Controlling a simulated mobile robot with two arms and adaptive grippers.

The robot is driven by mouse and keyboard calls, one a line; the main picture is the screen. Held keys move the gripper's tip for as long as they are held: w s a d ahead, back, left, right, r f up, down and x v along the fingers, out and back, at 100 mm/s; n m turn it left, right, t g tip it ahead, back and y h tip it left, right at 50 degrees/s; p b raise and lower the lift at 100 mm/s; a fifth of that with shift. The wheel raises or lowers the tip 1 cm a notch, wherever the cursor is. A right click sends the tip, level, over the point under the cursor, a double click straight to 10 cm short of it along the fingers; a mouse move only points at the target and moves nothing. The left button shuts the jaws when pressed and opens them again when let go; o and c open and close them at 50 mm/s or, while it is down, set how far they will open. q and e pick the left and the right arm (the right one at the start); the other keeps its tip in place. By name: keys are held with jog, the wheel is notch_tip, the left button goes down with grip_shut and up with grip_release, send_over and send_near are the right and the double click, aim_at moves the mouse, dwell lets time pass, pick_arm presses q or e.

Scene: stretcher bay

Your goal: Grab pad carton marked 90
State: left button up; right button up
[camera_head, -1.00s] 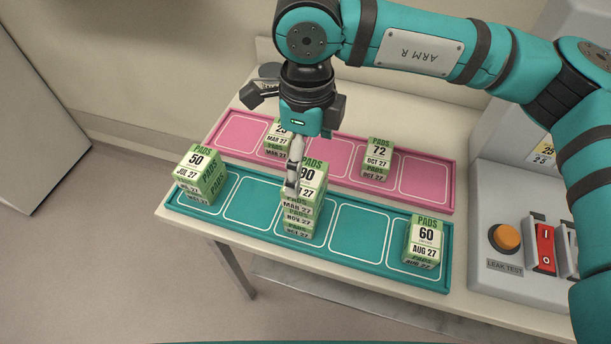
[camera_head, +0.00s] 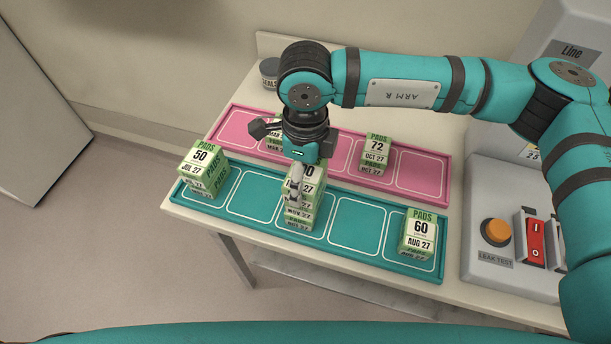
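The pad carton marked 90 (camera_head: 312,174) tops a stack of cartons in the middle of the teal tray (camera_head: 346,228). My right gripper (camera_head: 297,182) points down at this stack. One pale finger lies across the carton's left part and hides most of the 9; the other finger is hidden. I cannot tell whether the fingers press on the carton. Lower cartons (camera_head: 298,220) show dates below it. My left gripper is out of view.
Carton stacks marked 50 (camera_head: 203,165) and 60 (camera_head: 420,230) stand at the teal tray's ends. The pink tray (camera_head: 422,176) behind holds cartons marked 72 (camera_head: 375,152) and a partly hidden stack. A dark jar (camera_head: 269,73) stands behind; a switch panel (camera_head: 495,232) is right.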

jog(key=c, duration=0.6)
jog(key=shift+r, duration=0.15)
jog(key=shift+c, duration=0.3)
